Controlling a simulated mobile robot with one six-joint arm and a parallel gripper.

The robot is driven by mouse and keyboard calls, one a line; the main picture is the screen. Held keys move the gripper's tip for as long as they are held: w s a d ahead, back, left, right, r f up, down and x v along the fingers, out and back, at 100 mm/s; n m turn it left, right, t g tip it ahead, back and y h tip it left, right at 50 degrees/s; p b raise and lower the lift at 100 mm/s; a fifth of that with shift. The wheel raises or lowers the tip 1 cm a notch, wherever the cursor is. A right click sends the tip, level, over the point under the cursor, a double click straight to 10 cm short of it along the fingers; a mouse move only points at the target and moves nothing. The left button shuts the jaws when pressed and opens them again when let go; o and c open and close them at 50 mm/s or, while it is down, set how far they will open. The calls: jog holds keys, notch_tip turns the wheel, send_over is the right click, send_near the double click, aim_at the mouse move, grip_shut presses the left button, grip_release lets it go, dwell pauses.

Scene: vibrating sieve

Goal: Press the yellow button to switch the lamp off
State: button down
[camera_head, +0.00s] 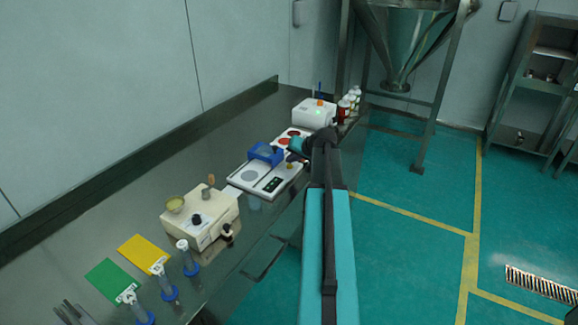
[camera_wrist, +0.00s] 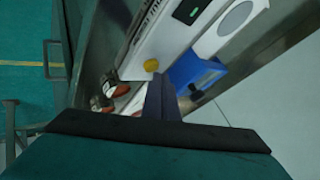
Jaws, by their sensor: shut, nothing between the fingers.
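The yellow button (camera_wrist: 151,65) shows in the wrist view as a small round knob on the edge of a white panel device. In the head view a small yellow spot (camera_head: 290,165) lies on the near side of that white device (camera_head: 262,190). My gripper (camera_wrist: 158,82) is shut and empty, its fingertips just below the yellow button in the wrist view. I cannot tell whether they touch it. In the head view my gripper (camera_head: 291,157) is partly hidden by my arm, over the device's right part. I cannot make out a lamp for certain.
A white box (camera_head: 315,112) with a green light and several small bottles (camera_head: 350,100) stand behind. A cream instrument (camera_head: 200,215) stands in front on the dark bench. The floor at right is open.

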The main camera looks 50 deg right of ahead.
jog(key=shift+r+p, duration=1.3)
jog(key=shift+r, duration=1.7)
